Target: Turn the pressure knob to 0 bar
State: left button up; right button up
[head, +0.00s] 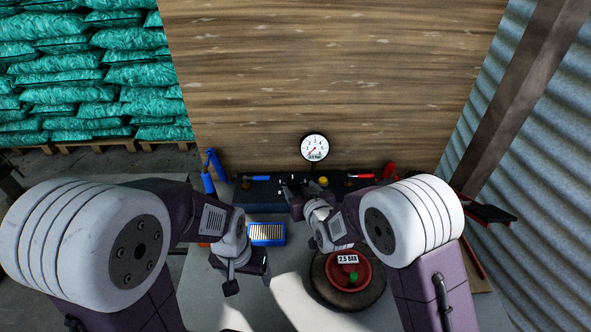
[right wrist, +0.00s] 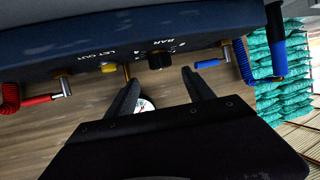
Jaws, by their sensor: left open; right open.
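A dark blue control panel (head: 262,198) stands at the back of the bench. In the right wrist view, upside down, a black knob (right wrist: 158,61) sits on the panel (right wrist: 215,25) near the "BAR" lettering; its setting is too small to read. My right gripper (right wrist: 160,92) is open, its fingers reaching toward the panel on either side of the knob's line, apparently short of it. In the head view the right gripper (head: 290,188) hides the knob. My left gripper (head: 246,280) is open and empty over the bench front. A white gauge (head: 314,147) with a red needle stands above the panel.
A yellow button (right wrist: 108,67), a red lever (right wrist: 40,98) and a blue lever (right wrist: 207,63) flank the knob. A wheel (head: 323,284) with a red hub labelled "2.5 BAR" lies at the right. A blue box (head: 266,241) sits mid-bench. A wooden board (head: 330,75) rises behind.

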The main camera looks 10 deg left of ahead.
aim_at(293, 180)
pick_arm(q)
jog(key=shift+s+r, duration=0.1)
jog(key=shift+s, duration=0.2)
pick_arm(e)
jog(key=x, duration=0.8)
jog(key=shift+w+a, duration=0.1)
jog(key=shift+a, duration=0.1)
grip_shut()
